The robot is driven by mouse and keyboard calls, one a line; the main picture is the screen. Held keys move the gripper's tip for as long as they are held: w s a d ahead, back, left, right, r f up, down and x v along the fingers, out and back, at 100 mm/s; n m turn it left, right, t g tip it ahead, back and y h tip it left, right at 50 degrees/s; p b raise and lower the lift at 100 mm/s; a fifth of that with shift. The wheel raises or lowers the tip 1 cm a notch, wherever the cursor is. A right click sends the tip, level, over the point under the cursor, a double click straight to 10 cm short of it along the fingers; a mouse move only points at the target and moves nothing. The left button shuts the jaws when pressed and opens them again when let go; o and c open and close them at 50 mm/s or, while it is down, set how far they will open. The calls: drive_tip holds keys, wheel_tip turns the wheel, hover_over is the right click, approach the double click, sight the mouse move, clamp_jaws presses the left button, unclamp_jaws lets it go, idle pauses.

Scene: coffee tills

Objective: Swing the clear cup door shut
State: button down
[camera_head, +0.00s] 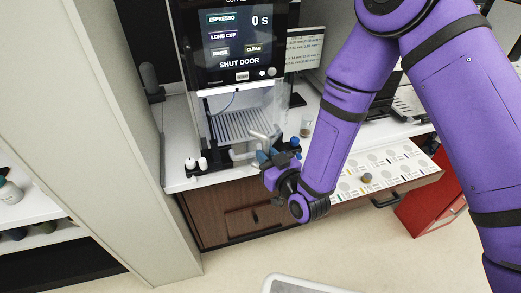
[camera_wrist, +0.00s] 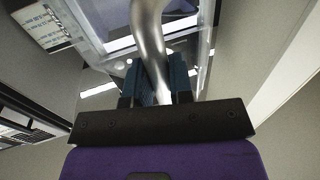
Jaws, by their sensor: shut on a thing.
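The coffee machine (camera_head: 238,50) stands on the white counter; its screen reads "SHUT DOOR" and "0 s". A clear door panel fronts the cup bay below the screen, over a ribbed grey tray (camera_head: 240,126); how far it stands open is hard to tell. A curved metal handle (camera_head: 259,138) is at the bay's lower right, and it also shows in the wrist view (camera_wrist: 148,30). My gripper (camera_head: 268,157) is at this handle. In the wrist view its blue fingers (camera_wrist: 156,85) are shut on the handle, one on each side.
A blue-capped item (camera_head: 295,141) is right of my gripper. An open drawer (camera_head: 385,165) with a printed top juts out at right. A tall pale panel bounds the left side.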

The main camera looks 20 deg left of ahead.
sight(233, 148)
drive_tip(key=shift+a, duration=1.85)
drive_tip(key=shift+s, duration=0.1)
drive_tip(key=shift+a, duration=0.5)
drive_tip(key=shift+w+a, duration=0.25)
drive_tip(key=shift+a, duration=1.05)
drive_tip(key=shift+w+a, duration=0.25)
drive_tip(key=shift+a, duration=1)
drive_tip(key=shift+a, duration=0.1)
drive_tip(key=shift+w+a, duration=0.4)
drive_tip(key=shift+a, duration=0.5)
drive_tip(key=shift+w+a, duration=0.45)
drive_tip(key=shift+a, duration=0.45)
drive_tip(key=shift+w+a, duration=0.4)
drive_tip(key=shift+a, duration=0.6)
